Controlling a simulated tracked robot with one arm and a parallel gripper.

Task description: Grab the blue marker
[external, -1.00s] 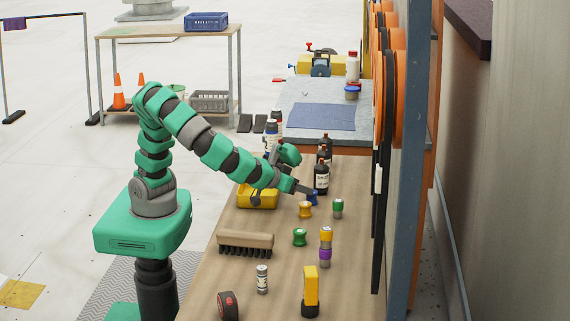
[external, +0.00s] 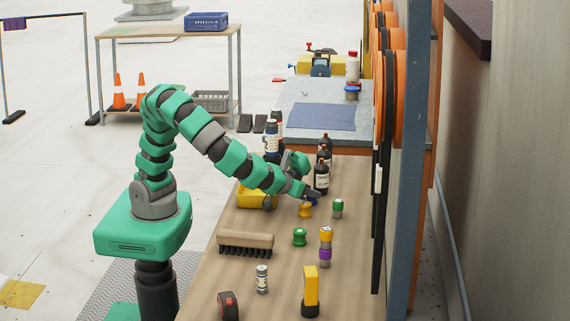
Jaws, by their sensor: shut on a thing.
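The blue marker (external: 313,202) is a small blue patch on the wooden workbench, just behind the yellow spool. Most of it is hidden by my gripper and the spool. My gripper (external: 313,195) has come down over it from the left, and its jaws are shut on it at bench height. The fingers are small in this view, so the exact hold is hard to see.
A yellow spool (external: 305,210) stands right in front of my gripper. Dark bottles (external: 321,178) stand close behind, and a green-capped cylinder (external: 338,208) is to the right. A yellow tray (external: 252,198) lies under my forearm. A brush (external: 246,241) lies nearer.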

